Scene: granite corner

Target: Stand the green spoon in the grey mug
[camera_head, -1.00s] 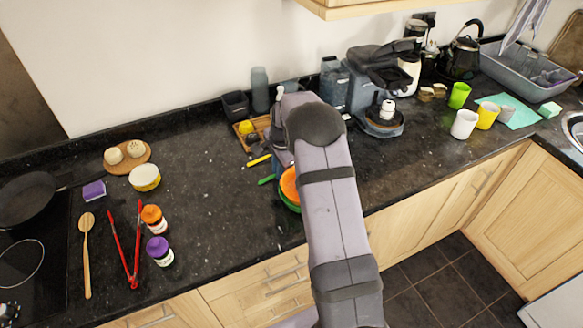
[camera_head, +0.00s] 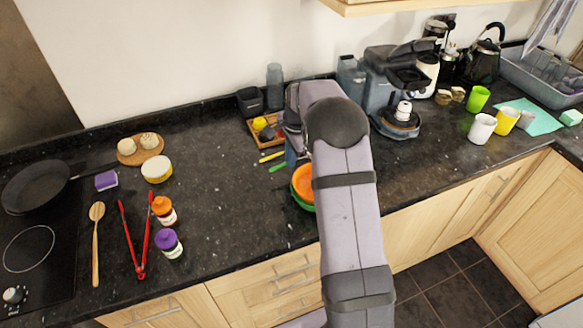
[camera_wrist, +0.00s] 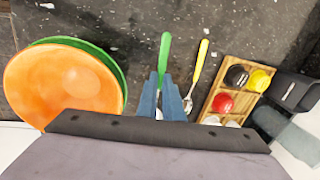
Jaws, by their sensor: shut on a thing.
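The green spoon (camera_wrist: 165,48) has a green handle and a metal end partly showing between my fingers in the wrist view. My gripper (camera_wrist: 161,78) is shut on it, with one blue finger on each side. In the head view my arm hides most of the gripper, and the spoon's green handle (camera_head: 278,167) shows left of it. I cannot tell whether the spoon is clear of the counter. The grey mug (camera_head: 525,119) stands at the right on a turquoise cloth, beside a yellow mug (camera_head: 504,121), far from my gripper.
A yellow spoon (camera_wrist: 200,62) lies close beside the green one. An orange bowl (camera_wrist: 62,84) in a green one is on the other side. A wooden tray (camera_wrist: 222,76) holds several small items. A coffee machine (camera_head: 385,85) and white mug (camera_head: 481,128) stand toward the grey mug.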

